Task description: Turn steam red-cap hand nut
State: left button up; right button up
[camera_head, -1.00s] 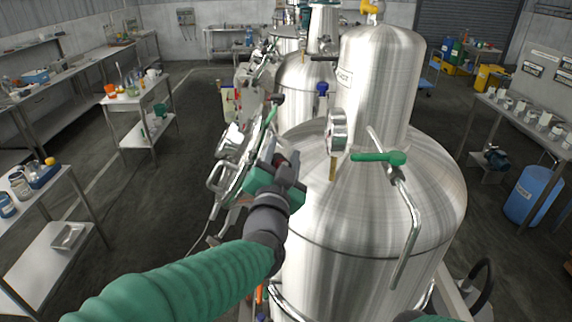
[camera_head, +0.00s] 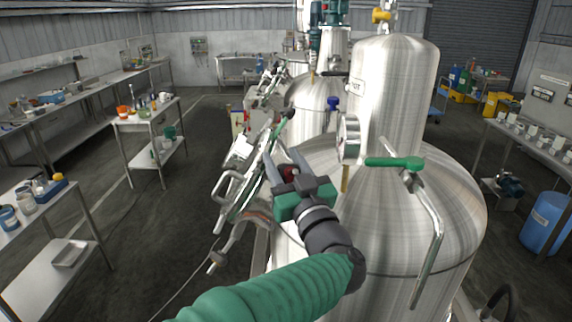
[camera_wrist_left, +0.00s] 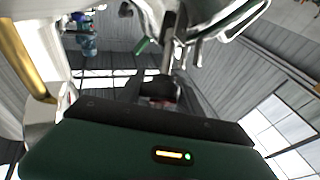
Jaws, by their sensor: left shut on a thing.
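The red-cap hand nut (camera_head: 290,172) shows as a small dark red patch between the fingers of my left gripper (camera_head: 284,162), beside the tank's shoulder. The left gripper is shut on it; the fingers and green gripper body hide most of it. In the left wrist view, the dark fingers of the left gripper (camera_wrist_left: 165,85) point away over the green housing. A dim red patch of the hand nut (camera_wrist_left: 163,102) shows between them. My right gripper is not in view.
The large steel tank (camera_head: 400,215) stands just right of the gripper, with a round gauge (camera_head: 348,138) and a green-handled valve (camera_head: 395,163). A tilted steel hatch with clamps (camera_head: 240,180) is close on the left. Open floor (camera_head: 130,230) lies further left.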

pick_arm(q)
jog(key=shift+f+n+y, duration=0.3)
jog(key=o, duration=1.1)
jog(key=shift+o, duration=1.3)
jog(key=shift+w, duration=0.3)
jog(key=shift+s+r, duration=0.15)
jog(key=shift+a, duration=0.1)
